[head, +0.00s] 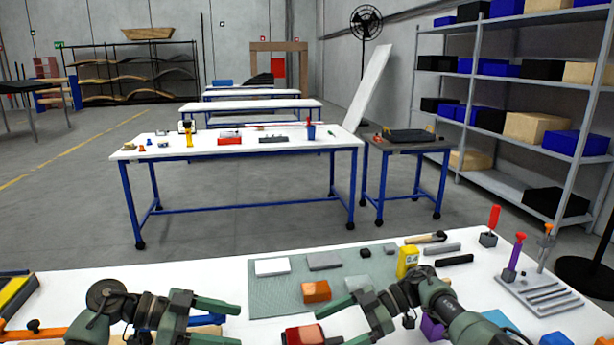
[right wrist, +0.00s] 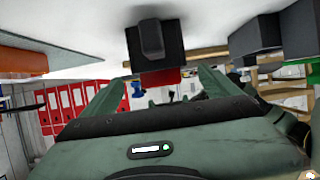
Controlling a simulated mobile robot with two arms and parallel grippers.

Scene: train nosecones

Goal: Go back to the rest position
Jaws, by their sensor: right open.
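My left gripper (head: 236,324) comes in at the bottom left of the head view. Its two green fingers are apart and point right, with nothing seen between them. My right gripper (head: 322,328) is at the bottom centre, over the front of the green mat (head: 262,300), and points left.
An orange block (head: 316,291), a white block (head: 272,267) and a yellow item (head: 407,261) are on or beside the mat. Red (head: 494,217) and purple-handled tools stand at the right near a grey slotted holder (head: 540,293).

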